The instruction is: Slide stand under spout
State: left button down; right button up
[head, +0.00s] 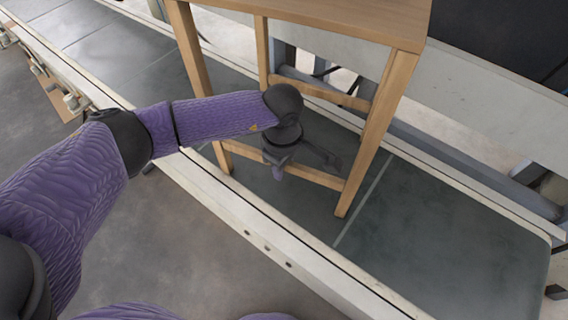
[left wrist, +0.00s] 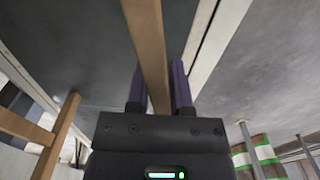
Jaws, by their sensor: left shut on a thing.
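The stand is a wooden stool-like frame (head: 372,140) with a flat top, legs and cross rails. In the head view it stands upright on the dark conveyor belt. My left gripper (head: 279,170) is at its near lower rail (head: 318,178). In the left wrist view a wooden bar (left wrist: 150,45) of the stand runs between the two fingers of my left gripper (left wrist: 158,88), which is shut on it. Other wooden parts of the stand show at the left of that view. I cannot make out a spout in either view. My right gripper is not in view.
The dark belt (head: 440,235) is clear to the right of the stand. A pale near side rail (head: 290,258) with round holes and a far rail (head: 480,110) edge the belt. Green-and-white striped things (left wrist: 262,152) show at right in the left wrist view.

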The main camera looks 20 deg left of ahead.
pick_arm(q)
jog(key=shift+d, duration=0.1)
jog(key=shift+c, duration=2.2)
grip_release()
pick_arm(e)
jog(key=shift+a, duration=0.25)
pick_arm(q)
jog(key=shift+r, duration=0.25)
notch_tip(320, 180, up, 10)
jog(key=p, duration=0.6)
jog(key=shift+f, duration=0.25)
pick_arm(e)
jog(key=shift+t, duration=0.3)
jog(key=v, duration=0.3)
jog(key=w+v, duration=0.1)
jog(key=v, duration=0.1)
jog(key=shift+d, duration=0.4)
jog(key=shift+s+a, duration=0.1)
